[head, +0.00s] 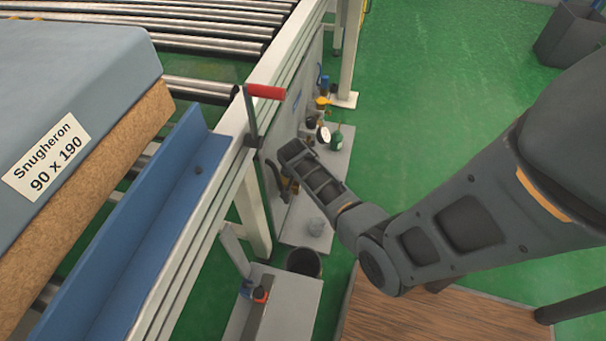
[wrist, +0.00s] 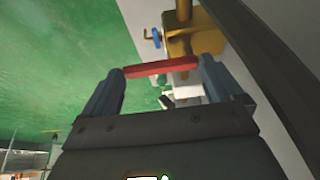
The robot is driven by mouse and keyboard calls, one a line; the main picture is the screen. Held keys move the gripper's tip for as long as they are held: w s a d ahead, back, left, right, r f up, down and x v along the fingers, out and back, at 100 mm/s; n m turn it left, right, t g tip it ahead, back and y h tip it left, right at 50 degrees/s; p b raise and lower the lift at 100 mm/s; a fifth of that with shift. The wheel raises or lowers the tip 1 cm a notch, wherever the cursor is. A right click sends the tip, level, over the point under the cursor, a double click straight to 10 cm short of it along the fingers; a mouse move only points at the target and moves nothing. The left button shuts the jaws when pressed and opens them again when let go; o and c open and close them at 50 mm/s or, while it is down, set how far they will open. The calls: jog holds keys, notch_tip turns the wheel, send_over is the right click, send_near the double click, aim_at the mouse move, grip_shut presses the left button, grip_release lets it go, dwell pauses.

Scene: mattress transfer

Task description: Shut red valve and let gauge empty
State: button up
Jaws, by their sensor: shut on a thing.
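The red valve handle (wrist: 160,67) is a straight red bar in the wrist view, beside a brass-coloured valve body (wrist: 195,42). My gripper (wrist: 163,68) has its two blue-grey fingers at the bar's two ends, shut on it. In the head view the red valve handle cannot be made out, and my wrist partly blocks that area beside the grey panel. A small round gauge (head: 323,134) with a pale face is by the panel; its needle is too small to read.
A crank with a red grip (head: 266,92) stands on the conveyor rail. A dark green bottle (head: 336,141) and blue and yellow fittings (head: 322,102) are near the gauge. A mattress (head: 75,75) lies on the rollers. A dark bin (head: 303,262) stands below.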

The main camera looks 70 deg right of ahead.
dwell(0.5)
jog(key=o, duration=1.2)
jog(key=shift+c, duration=0.2)
jog(key=p+v, duration=0.2)
jog(key=v, duration=0.5)
jog(key=shift+a+r, duration=0.2)
jog(key=shift+r, duration=0.2)
